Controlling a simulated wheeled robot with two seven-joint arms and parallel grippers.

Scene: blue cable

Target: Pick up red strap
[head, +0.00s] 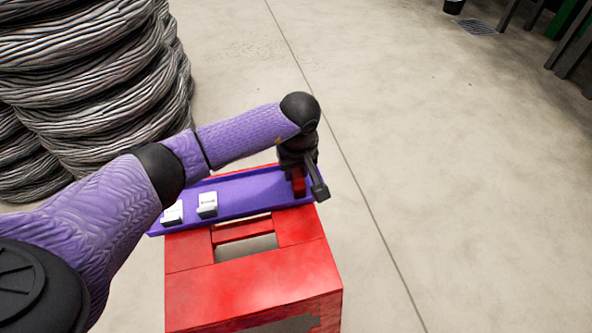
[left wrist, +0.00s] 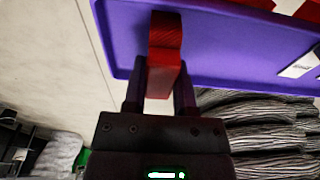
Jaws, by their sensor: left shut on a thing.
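The red strap (left wrist: 165,55) shows in the left wrist view as a red block-like piece between the two fingers of my left gripper (left wrist: 160,85). In the head view the red strap (head: 299,184) is partly hidden below my left gripper (head: 298,172), at the right end of the purple tray (head: 253,193). My left gripper is shut on it. I cannot tell whether the strap still touches the tray. My right gripper is in neither view.
The purple tray lies on a red crate (head: 255,290) with an opening in its top. Two small white pieces (head: 207,204) (head: 172,213) sit on the tray's left half. Stacked grey cable coils (head: 90,80) stand at the left.

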